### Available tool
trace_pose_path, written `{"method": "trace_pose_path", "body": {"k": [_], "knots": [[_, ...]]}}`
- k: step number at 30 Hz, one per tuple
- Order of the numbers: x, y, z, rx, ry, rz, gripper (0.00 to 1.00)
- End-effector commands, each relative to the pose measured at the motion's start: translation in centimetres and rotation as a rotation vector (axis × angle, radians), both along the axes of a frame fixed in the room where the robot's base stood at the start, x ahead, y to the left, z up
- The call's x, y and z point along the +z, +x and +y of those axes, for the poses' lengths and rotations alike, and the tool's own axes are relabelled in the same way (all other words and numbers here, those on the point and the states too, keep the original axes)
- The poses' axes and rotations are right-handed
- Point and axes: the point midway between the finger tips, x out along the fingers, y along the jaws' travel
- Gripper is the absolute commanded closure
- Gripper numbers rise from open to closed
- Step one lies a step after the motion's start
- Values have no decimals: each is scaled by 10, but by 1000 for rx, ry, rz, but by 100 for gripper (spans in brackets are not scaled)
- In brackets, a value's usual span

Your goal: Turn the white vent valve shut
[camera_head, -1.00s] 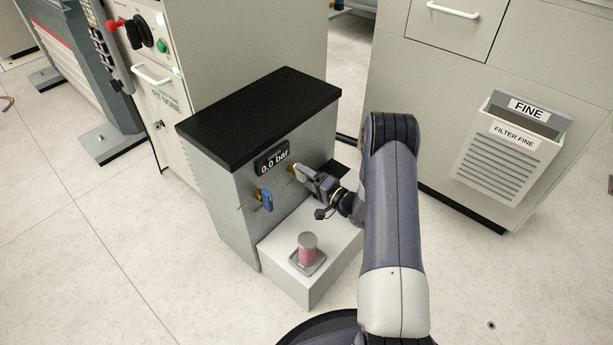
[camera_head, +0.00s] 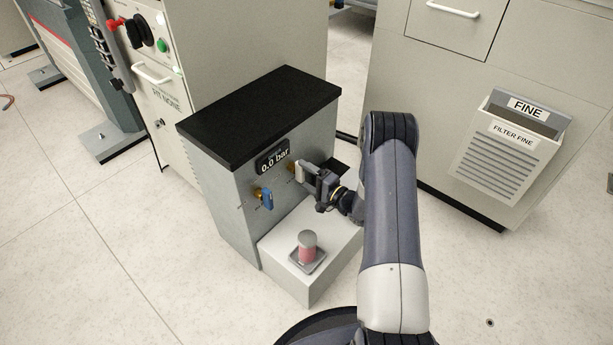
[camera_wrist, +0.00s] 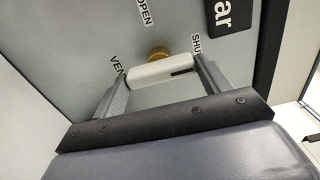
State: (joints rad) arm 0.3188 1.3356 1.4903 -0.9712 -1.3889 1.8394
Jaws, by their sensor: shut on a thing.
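The white vent valve (camera_wrist: 160,71) is a white bar handle on a brass stem on the grey panel (camera_wrist: 80,40). In the wrist view it lies across between my two fingers, tilted slightly up to the right, with "VENT" partly hidden at its left and "SHUT" partly hidden at its right. My gripper (camera_wrist: 160,82) is shut on the handle, one finger at each end. In the head view my gripper (camera_head: 307,172) is at the panel's right part, and the white handle (camera_head: 299,171) shows just beside the fingers.
A blue valve handle (camera_head: 266,199) sits left of my gripper on the same panel, below a display (camera_head: 272,161) reading 0.0 bar. A filter bin (camera_head: 507,148) hangs on the right cabinet.

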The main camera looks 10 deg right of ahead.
Motion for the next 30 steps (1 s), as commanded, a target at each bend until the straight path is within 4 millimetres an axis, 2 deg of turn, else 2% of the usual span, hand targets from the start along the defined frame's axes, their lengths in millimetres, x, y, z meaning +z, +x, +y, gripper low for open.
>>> {"method": "trace_pose_path", "body": {"k": [1,2,9,20,30], "knots": [[-1,0,0,-1,1,3,50],[-1,0,0,-1,1,3,26],[0,0,0,-1,1,2,6],[0,-7,-6,-2,0,3,5],[2,-59,-45,-5,1,3,5]]}}
